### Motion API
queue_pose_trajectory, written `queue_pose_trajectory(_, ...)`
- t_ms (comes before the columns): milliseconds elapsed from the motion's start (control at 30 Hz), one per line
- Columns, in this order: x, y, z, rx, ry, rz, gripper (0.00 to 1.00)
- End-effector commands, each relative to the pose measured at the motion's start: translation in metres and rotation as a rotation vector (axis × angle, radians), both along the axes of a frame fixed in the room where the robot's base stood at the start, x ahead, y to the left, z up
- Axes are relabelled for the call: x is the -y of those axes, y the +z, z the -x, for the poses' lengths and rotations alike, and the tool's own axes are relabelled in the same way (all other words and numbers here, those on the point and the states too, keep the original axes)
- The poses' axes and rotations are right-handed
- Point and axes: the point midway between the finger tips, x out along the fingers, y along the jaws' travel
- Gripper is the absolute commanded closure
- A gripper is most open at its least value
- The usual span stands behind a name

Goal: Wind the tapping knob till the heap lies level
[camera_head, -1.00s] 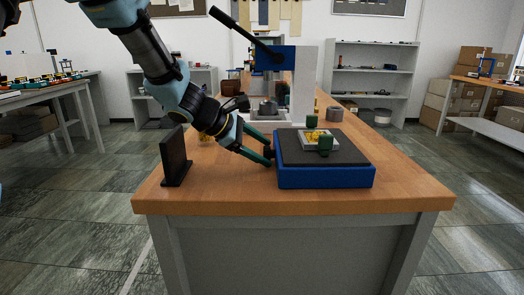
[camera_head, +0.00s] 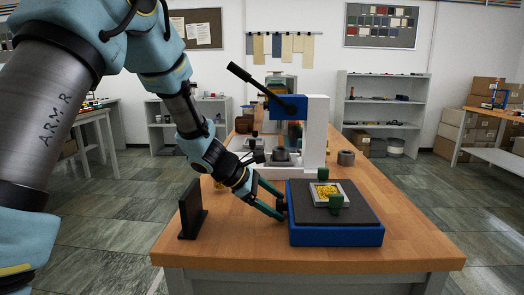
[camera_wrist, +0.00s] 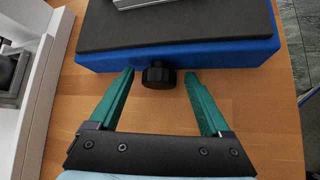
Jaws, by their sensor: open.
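The black tapping knob (camera_wrist: 158,75) sticks out of the side of a blue box with a dark grey top (camera_head: 337,234). In the wrist view my gripper (camera_wrist: 159,82) is open, with one green finger on either side of the knob and a gap on both sides. In the head view my gripper (camera_head: 283,204) is at the box's left side, where the knob is mostly hidden. The yellow heap (camera_head: 327,193) lies in a small pale tray (camera_head: 347,199) on the grey top.
A black upright plate (camera_head: 190,210) stands left of my gripper. The bench front is clear.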

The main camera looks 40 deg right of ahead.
Motion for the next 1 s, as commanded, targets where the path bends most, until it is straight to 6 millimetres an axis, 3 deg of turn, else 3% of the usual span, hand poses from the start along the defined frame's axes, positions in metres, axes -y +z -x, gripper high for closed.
queue_pose_trajectory(33,0.0,0.007,0.0,-0.015,-0.001,-0.012,0.19)
queue_pose_trajectory(633,0.002,0.007,-0.003,-0.187,0.0,-0.157,0.19)
queue_pose_trajectory(1000,-0.036,0.046,-0.031,-0.18,0.004,-0.149,0.19)
